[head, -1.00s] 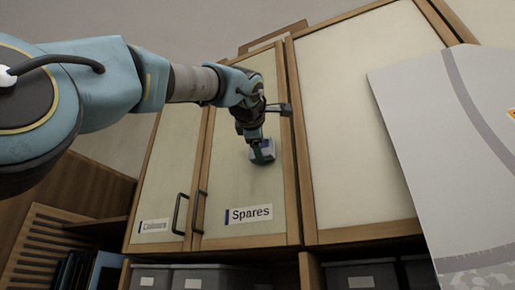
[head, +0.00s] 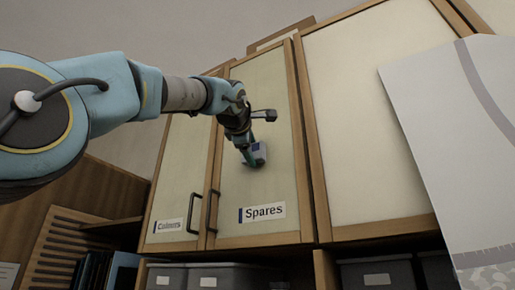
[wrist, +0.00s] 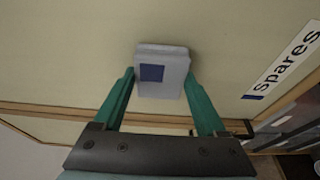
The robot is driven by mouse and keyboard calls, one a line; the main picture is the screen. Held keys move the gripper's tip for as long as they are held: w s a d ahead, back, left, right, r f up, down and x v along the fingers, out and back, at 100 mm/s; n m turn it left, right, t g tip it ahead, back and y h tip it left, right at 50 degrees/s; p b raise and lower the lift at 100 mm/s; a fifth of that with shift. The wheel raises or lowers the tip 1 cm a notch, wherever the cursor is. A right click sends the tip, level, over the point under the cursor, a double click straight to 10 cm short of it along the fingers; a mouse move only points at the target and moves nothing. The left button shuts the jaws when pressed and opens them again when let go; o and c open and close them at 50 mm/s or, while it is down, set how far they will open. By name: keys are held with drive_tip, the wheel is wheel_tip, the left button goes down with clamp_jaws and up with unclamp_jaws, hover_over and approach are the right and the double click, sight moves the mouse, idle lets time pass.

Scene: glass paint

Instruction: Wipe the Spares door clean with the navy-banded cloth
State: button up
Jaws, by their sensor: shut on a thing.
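The Spares door (head: 275,110) is a pale panel in a wooden frame, with a "Spares" label (head: 262,212) low on it. It also fills much of the wrist view (wrist: 60,60). My gripper (head: 247,152) is at the middle of this door, above the label. In the wrist view its green fingers (wrist: 162,90) are shut on a light grey cloth pad (wrist: 165,54) with a navy patch. The pad lies at the door's surface; I cannot tell whether it touches. No distinct paint marks show on the door.
The Colours door (head: 178,180) is to the left, with dark handles (head: 212,212) between the two doors. A wider pale door (head: 365,120) is to the right. Grey bins (head: 210,276) stand on the shelf below. A large pale grey panel (head: 430,110) stands in front at right.

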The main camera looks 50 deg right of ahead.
drive_tip(key=w, duration=0.1)
drive_tip(key=w+a, duration=0.1)
drive_tip(key=w, duration=0.1)
drive_tip(key=shift+w, duration=0.3)
idle(0.3)
drive_tip(key=shift+s+a+b, duration=0.25)
drive_tip(key=shift+a+b, duration=0.2)
drive_tip(key=shift+a, duration=0.5)
drive_tip(key=shift+s+a+b, duration=0.25)
drive_tip(key=shift+a+b, duration=0.15)
drive_tip(key=shift+a, duration=0.6)
drive_tip(key=shift+s+a+b, duration=0.25)
drive_tip(key=shift+a+b, duration=0.2)
drive_tip(key=shift+a, duration=0.5)
drive_tip(key=shift+a, duration=0.15)
drive_tip(key=a, duration=0.1)
drive_tip(key=a+b, duration=0.1)
drive_tip(key=shift+s+a, duration=0.3)
drive_tip(key=shift+s, duration=0.1)
